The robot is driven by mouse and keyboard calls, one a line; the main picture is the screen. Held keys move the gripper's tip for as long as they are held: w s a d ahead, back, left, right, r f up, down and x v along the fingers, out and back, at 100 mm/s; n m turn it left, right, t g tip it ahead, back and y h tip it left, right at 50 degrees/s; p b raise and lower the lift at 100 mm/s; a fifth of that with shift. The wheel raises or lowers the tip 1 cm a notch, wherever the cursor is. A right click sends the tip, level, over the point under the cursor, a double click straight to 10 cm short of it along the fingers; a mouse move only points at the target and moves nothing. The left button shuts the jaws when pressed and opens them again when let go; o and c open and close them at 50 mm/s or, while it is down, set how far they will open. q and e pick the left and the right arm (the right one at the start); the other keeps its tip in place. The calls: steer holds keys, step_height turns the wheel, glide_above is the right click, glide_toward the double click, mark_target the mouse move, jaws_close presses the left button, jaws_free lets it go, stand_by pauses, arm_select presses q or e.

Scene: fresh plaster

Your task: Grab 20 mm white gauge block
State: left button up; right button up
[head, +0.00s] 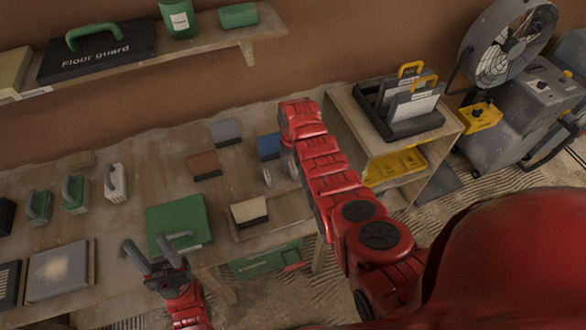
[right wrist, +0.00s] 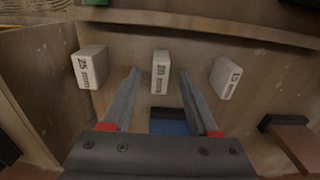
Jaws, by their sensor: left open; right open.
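Three white gauge blocks show in the right wrist view. The left one (right wrist: 89,66) reads 25 mm, and the right one (right wrist: 225,77) seems to read 15 mm. The middle block (right wrist: 160,72) has a label whose number is too blurred to read surely. My right gripper (right wrist: 159,76) is open, its fingers pointing towards the middle block, one on each side of it in the picture; contact cannot be told. In the head view my right arm hides most of this spot; a small pale piece (head: 267,177) shows beside it. My left gripper (head: 150,243) is open and empty near the green board.
The workbench (head: 120,215) bears a green board (head: 178,222), a blue block (head: 269,145), a brown block (head: 203,165) and several handled trowels at left. A wooden cabinet (head: 345,115) with a black rack (head: 405,122) stands right of my right arm. A shelf (head: 205,50) runs above.

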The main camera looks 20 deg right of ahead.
steer(key=shift+f, duration=0.8)
jaws_close()
